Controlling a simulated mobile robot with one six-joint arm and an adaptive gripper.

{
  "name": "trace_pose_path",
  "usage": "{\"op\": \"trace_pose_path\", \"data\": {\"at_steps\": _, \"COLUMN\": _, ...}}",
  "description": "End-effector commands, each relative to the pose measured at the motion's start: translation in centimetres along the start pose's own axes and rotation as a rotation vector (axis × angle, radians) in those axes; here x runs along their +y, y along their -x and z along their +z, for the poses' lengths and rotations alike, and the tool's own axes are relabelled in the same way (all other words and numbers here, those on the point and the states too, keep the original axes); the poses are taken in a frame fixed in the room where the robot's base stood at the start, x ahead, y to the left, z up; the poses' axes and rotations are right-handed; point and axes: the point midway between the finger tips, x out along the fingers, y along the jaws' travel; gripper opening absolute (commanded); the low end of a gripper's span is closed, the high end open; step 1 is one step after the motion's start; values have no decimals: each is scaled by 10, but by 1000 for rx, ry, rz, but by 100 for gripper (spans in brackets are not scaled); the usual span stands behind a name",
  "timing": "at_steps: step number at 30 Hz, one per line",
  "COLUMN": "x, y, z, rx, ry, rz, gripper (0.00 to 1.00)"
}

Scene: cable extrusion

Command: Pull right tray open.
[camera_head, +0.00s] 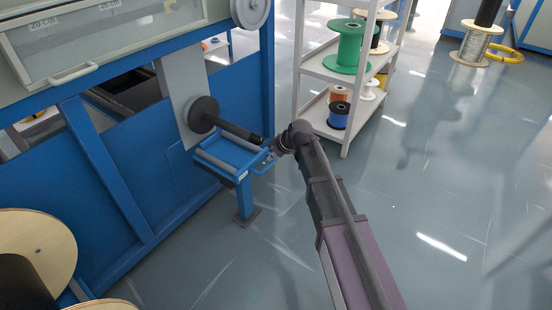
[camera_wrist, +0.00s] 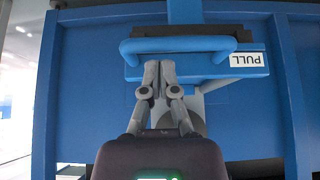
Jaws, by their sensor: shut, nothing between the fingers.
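The blue tray (camera_head: 228,153) stands on a blue post beside the blue machine in the head view. Its front (camera_wrist: 218,71) shows in the wrist view, with a white PULL label (camera_wrist: 248,59) upside down. A blue bar handle (camera_wrist: 180,45) runs across that front. My gripper (camera_wrist: 159,66) is shut and empty, its fingertips together right at the handle's edge, left of the label. I cannot tell whether they touch the handle. In the head view my gripper (camera_head: 274,148) is at the tray's right end and partly hides it.
A black spindle with a round disc (camera_head: 203,114) extends over the tray. A white shelf (camera_head: 346,75) with a green spool (camera_head: 347,45) stands behind my arm. A wooden reel (camera_head: 35,240) is at lower left.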

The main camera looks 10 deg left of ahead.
Motion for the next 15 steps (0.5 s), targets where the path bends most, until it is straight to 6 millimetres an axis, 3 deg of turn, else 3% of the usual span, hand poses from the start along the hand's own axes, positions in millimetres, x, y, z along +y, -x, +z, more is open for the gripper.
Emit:
{"op": "trace_pose_path", "data": {"at_steps": 6, "x": 1, "y": -21, "z": 1, "rx": 0, "ry": 0, "rz": 0, "gripper": 0}}
{"op": "trace_pose_path", "data": {"at_steps": 15, "x": 0, "y": -30, "z": 0, "rx": 0, "ry": -1, "rz": 0, "gripper": 0}}
